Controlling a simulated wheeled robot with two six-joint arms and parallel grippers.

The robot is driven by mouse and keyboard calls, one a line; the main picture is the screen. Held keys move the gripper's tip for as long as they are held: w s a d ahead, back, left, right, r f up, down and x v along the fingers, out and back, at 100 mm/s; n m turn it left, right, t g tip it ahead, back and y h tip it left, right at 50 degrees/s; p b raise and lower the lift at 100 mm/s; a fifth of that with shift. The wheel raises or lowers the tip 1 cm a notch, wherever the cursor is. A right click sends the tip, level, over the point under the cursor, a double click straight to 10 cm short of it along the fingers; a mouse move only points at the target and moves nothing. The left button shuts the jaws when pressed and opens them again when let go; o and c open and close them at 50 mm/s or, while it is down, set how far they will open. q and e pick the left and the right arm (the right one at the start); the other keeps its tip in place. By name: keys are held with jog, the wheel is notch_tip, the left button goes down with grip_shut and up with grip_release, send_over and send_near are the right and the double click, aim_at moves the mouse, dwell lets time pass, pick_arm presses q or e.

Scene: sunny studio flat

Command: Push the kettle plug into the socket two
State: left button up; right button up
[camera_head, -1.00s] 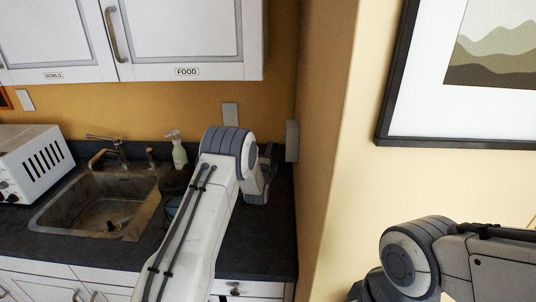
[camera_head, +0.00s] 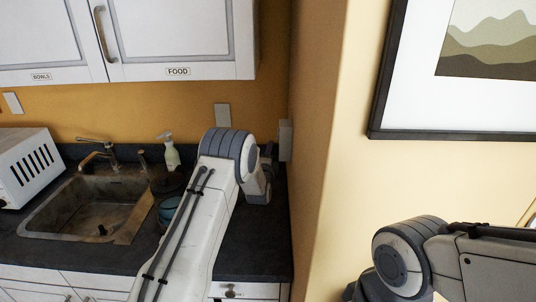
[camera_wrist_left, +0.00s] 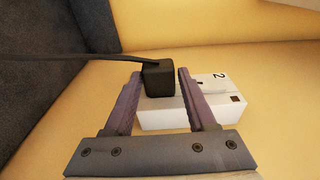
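In the left wrist view, the black kettle plug (camera_wrist_left: 159,80) sits between the fingertips of my left gripper (camera_wrist_left: 160,72), which looks shut on it. Its black cable (camera_wrist_left: 80,58) runs off to the left. The white socket two (camera_wrist_left: 212,101), marked "2", is on the yellow wall just behind the plug and partly hidden by it. I cannot tell whether plug and socket touch. In the head view, a white socket box (camera_head: 285,140) is on the side wall beside my left gripper (camera_head: 267,160), which is mostly hidden by its arm. My right gripper is out of view.
A dark, teal-sided vessel (camera_head: 168,186), possibly the kettle, is partly behind my left arm. A soap bottle (camera_head: 172,155), a sink (camera_head: 90,210) and a white appliance (camera_head: 28,165) stand further left. Another wall plate (camera_head: 222,115) is on the back wall. A framed picture (camera_head: 375,115) hangs right.

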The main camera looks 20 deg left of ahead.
pick_arm(q)
jog(key=shift+o, duration=1.3)
jog(key=s+d+b, duration=0.1)
jog(key=s+b, duration=0.3)
jog(key=s, duration=0.6)
jog(key=shift+s+d, duration=0.2)
